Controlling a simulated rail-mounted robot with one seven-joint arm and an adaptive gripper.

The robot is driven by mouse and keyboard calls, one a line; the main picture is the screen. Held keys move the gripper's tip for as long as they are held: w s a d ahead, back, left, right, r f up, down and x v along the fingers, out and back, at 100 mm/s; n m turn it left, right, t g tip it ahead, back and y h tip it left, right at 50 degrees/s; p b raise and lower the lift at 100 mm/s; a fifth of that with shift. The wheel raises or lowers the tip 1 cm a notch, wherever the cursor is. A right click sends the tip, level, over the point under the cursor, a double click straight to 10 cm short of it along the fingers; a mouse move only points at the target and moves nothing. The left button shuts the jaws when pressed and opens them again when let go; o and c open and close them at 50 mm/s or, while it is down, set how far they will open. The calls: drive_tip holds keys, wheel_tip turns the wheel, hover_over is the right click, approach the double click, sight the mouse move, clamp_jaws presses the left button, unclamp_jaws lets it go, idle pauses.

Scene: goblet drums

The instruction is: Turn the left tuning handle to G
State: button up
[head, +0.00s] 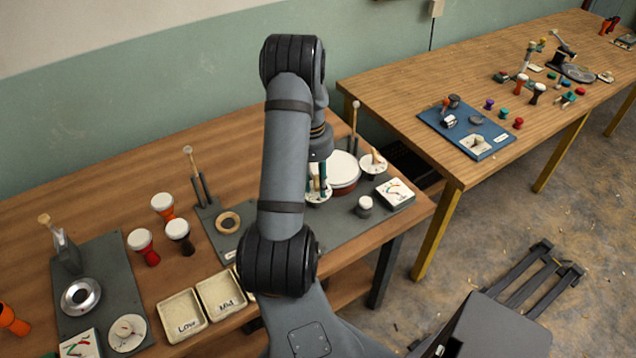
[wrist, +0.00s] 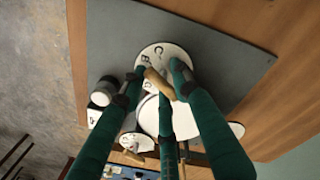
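The left tuning dial (head: 318,197) is a white disc on the grey board, mostly hidden by my arm in the head view. In the wrist view the dial (wrist: 158,50) shows letters, with C and B near its edge and what looks like a G by the handle. Its light wooden handle (wrist: 158,85) lies between my green fingers. My gripper (wrist: 160,72) has its fingers spread around the handle, with a gap visible on the right side. A second dial with a wooden handle (head: 373,165) stands further right, beyond the drum (head: 342,170).
A needle meter (head: 395,191) and a dark, white-topped small drum (head: 364,207) stand close by at the right. A mallet (head: 354,122) stands upright behind. Small drums (head: 163,206), a wooden ring (head: 228,222) and labelled trays (head: 182,316) are at the left.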

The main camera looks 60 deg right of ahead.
drive_tip(key=shift+o, duration=0.5)
drive_tip(key=shift+s, duration=0.1)
wheel_tip(320, 180, up, 12)
drive_tip(key=shift+w+a, duration=0.25)
drive_tip(key=shift+w, duration=0.1)
drive_tip(key=shift+f, duration=0.1)
drive_tip(key=f, duration=1.2)
drive_tip(key=shift+s+d, duration=0.25)
drive_tip(key=shift+s, duration=0.1)
drive_tip(key=shift+r, duration=0.1)
